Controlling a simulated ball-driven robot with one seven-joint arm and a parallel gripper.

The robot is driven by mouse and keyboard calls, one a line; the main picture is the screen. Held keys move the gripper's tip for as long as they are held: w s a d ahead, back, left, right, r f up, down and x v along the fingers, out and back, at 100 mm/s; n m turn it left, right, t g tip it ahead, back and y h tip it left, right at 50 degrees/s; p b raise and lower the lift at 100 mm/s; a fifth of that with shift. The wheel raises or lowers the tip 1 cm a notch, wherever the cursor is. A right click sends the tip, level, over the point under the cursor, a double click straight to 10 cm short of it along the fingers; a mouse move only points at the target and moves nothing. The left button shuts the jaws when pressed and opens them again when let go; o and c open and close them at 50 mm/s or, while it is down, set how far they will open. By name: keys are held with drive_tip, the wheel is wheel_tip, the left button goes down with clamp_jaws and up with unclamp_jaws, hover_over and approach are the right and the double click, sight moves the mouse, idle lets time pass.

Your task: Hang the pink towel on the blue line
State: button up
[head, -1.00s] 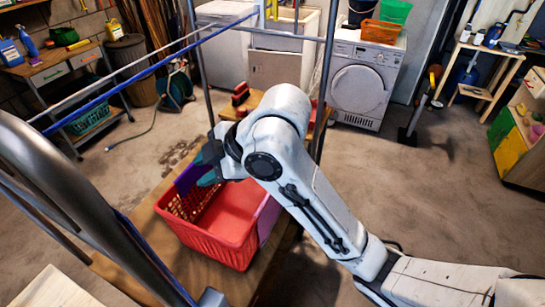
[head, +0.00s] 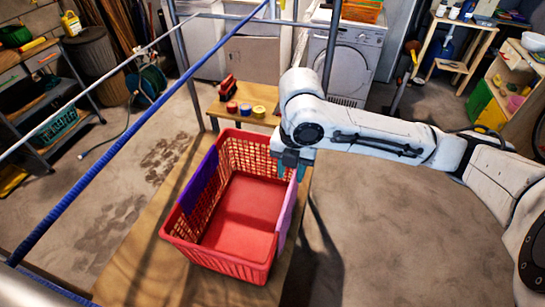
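The pink towel (head: 287,212) hangs over the right rim of a red basket (head: 216,262). My gripper (head: 290,171) is at the far end of that right rim, close above the pink towel's upper end. Its two teal fingertips appear apart, with the rim between or just below them. I cannot tell whether they touch the towel. The blue line (head: 130,143) runs diagonally from the lower left to the top, left of the basket and apart from my gripper.
A purple cloth (head: 198,182) hangs over the basket's left rim. A white line (head: 98,87) runs beyond the blue one. The basket stands on a wooden bench (head: 140,262). A dryer (head: 337,58) stands behind.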

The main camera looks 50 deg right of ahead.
sight(289, 194)
drive_tip(key=shift+w+d+f, duration=0.15)
drive_tip(key=shift+d+f, duration=0.05)
drive_tip(key=shift+f, duration=0.1)
drive_tip(key=shift+f+b, duration=0.65)
drive_tip(key=shift+f, duration=0.1)
wheel_tip(289, 194, down, 9)
drive_tip(key=b, duration=0.7)
drive_tip(key=shift+a, duration=0.1)
clamp_jaws()
drive_tip(key=shift+r, duration=0.1)
